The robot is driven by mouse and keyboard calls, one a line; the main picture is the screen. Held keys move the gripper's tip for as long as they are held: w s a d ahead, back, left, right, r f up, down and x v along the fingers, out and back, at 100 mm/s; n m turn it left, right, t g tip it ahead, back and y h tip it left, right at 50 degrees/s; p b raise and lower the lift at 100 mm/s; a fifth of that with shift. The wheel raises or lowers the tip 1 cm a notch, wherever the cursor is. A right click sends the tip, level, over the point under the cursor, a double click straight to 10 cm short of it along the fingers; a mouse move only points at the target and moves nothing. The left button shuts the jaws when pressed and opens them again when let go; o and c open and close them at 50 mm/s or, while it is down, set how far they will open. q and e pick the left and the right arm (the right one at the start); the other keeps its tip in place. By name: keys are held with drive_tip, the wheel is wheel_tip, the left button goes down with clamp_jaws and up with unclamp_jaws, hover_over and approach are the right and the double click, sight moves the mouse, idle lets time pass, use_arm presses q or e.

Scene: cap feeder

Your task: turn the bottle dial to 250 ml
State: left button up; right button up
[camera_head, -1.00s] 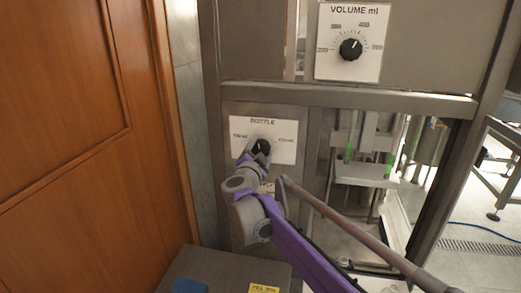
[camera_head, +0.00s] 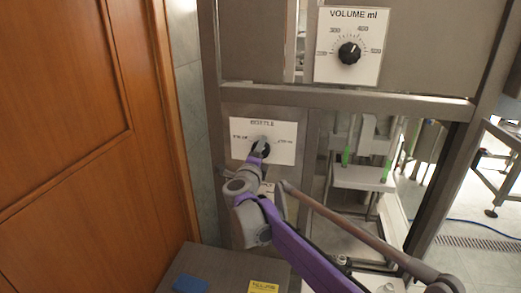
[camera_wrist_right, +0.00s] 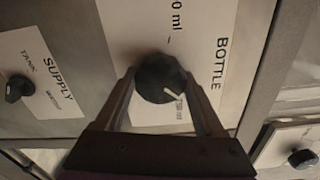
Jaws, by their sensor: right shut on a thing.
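The bottle dial (camera_head: 262,142) is a round black knob on the white BOTTLE plate (camera_head: 285,131). In the right wrist view the dial (camera_wrist_right: 155,75) has a white pointer aimed to the picture's lower right, near a small label at the plate's lower part. The opposite label at the top of that view ends in "0 ml". My right gripper (camera_head: 260,153) reaches up to the dial from below; in the wrist view its two fingers (camera_wrist_right: 165,98) stand on either side of the knob, shut on it. My left gripper is not in view.
A VOLUME ml dial (camera_head: 349,53) sits on a plate above. The wrist view also shows a SUPPLY dial (camera_wrist_right: 19,88) and another black knob (camera_wrist_right: 302,158). A grey box top (camera_head: 225,268) with blue and yellow labels lies below. A wooden door (camera_head: 80,140) stands at left.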

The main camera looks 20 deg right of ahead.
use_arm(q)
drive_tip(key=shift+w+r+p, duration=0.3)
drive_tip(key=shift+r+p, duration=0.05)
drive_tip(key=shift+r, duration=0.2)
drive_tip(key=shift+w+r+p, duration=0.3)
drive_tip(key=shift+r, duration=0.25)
use_arm(e)
drive_tip(key=m, duration=0.5)
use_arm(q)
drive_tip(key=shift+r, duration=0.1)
use_arm(e)
drive_tip(key=o, duration=1.4)
drive_tip(key=shift+c, duration=0.2)
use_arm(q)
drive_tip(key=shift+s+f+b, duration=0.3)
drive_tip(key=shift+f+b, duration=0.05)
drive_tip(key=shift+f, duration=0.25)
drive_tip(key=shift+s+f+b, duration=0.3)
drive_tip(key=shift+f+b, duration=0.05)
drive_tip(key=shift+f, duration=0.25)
use_arm(e)
drive_tip(key=v, duration=1)
drive_tip(key=shift+s+a, duration=0.3)
